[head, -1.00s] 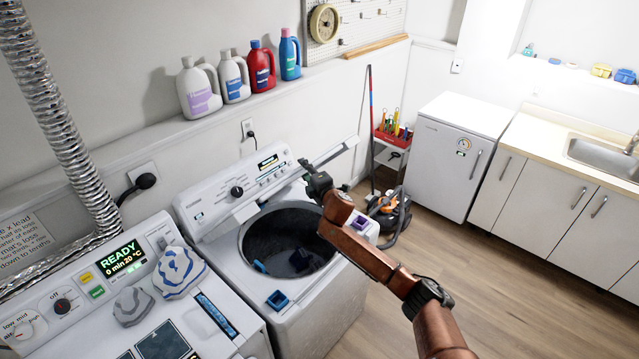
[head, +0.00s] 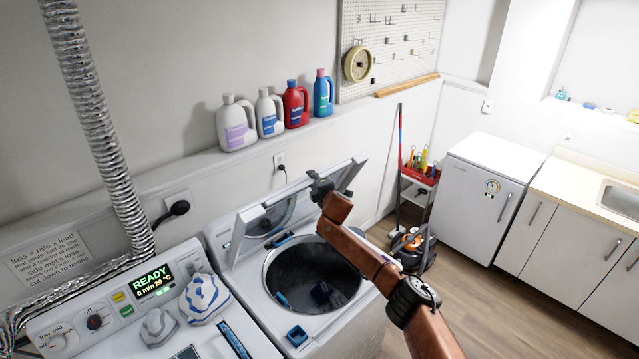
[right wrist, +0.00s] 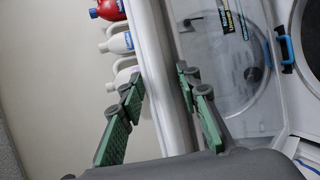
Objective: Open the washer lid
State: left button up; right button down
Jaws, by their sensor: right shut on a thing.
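The washer (head: 262,318) is a white top-loader with its round dark drum opening (head: 300,275) exposed. Its lid (head: 348,174) stands raised and tilted above the opening, with a see-through panel. My right gripper (head: 320,184) is at the lid's upper edge in the head view. In the right wrist view, the green-padded fingers of my right gripper (right wrist: 158,92) lie on either side of the white lid edge (right wrist: 166,70), shut on it. The lid's clear panel (right wrist: 222,62) shows right of the fingers. My left gripper is not in view.
Several detergent bottles (head: 295,106) stand on the ledge behind. A red tool caddy (head: 420,174) and a white cabinet (head: 480,195) stand right. Floor there is partly clear.

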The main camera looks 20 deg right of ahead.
jog(key=shift+a+r, duration=0.1)
jog(key=shift+a, duration=0.15)
jog(key=c, duration=1.9)
grip_release()
jog(key=shift+o, duration=1.4)
jog(key=shift+w+f, duration=0.2)
jog(key=shift+w, duration=0.05)
jog(key=shift+s+d, duration=0.1)
jog(key=shift+s+r, duration=0.15)
jog(key=shift+s, duration=0.2)
jog(key=v, duration=1.1)
